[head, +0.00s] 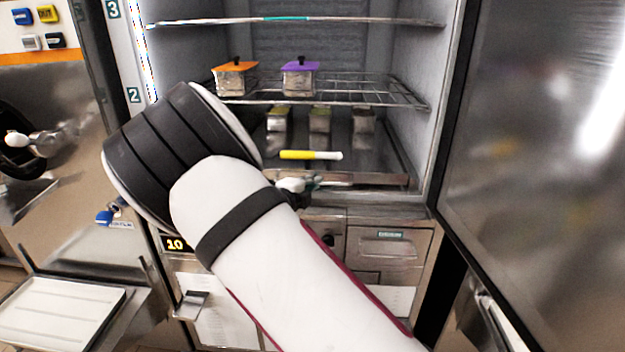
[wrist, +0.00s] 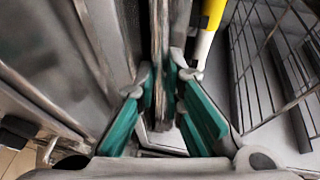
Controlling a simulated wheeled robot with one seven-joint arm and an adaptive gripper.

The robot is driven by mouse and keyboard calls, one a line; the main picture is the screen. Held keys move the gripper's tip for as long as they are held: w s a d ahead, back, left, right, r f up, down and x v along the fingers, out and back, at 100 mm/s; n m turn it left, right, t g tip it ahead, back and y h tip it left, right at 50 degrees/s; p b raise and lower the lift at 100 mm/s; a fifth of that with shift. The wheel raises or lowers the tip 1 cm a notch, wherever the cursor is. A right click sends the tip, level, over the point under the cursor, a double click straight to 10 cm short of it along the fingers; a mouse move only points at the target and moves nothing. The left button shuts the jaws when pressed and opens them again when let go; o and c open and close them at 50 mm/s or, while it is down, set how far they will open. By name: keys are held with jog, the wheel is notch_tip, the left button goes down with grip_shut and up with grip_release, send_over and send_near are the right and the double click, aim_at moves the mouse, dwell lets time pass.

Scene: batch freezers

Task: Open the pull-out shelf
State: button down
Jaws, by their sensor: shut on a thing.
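The pull-out shelf (head: 352,170) is the low metal tray inside the open freezer, with its front edge near the freezer's front opening. My gripper (head: 318,183) is at that front edge, mostly hidden behind my arm in the head view. In the wrist view, the teal fingers of my gripper (wrist: 163,115) lie on either side of the shelf's thin front edge (wrist: 160,60) and are shut on it. A yellow and white stick (head: 310,155) lies on the shelf just behind the edge. It also shows in the wrist view (wrist: 207,25).
A wire rack (head: 385,90) above holds an orange-lidded container (head: 235,78) and a purple-lidded container (head: 300,78). Several small containers (head: 320,120) stand below it. The open freezer door (head: 540,140) bounds the right side. A metal cabinet front (head: 395,247) lies below.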

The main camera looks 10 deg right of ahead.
jog(key=s+a+p, duration=0.3)
jog(key=s+p, duration=0.1)
jog(key=s, duration=0.5)
jog(key=s+a+p, duration=0.3)
jog(key=s+p, duration=0.1)
jog(key=s, duration=0.6)
jog(key=s+a+p, duration=0.3)
jog(key=s+p, duration=0.1)
jog(key=s, duration=0.6)
jog(key=shift+a, duration=0.25)
jog(key=shift+s, duration=0.1)
jog(key=c, duration=2)
grip_release()
jog(key=shift+o, duration=0.2)
jog(key=shift+a, duration=0.1)
jog(key=v, duration=1.1)
jog(key=shift+s+a, duration=0.2)
jog(key=shift+s, duration=0.15)
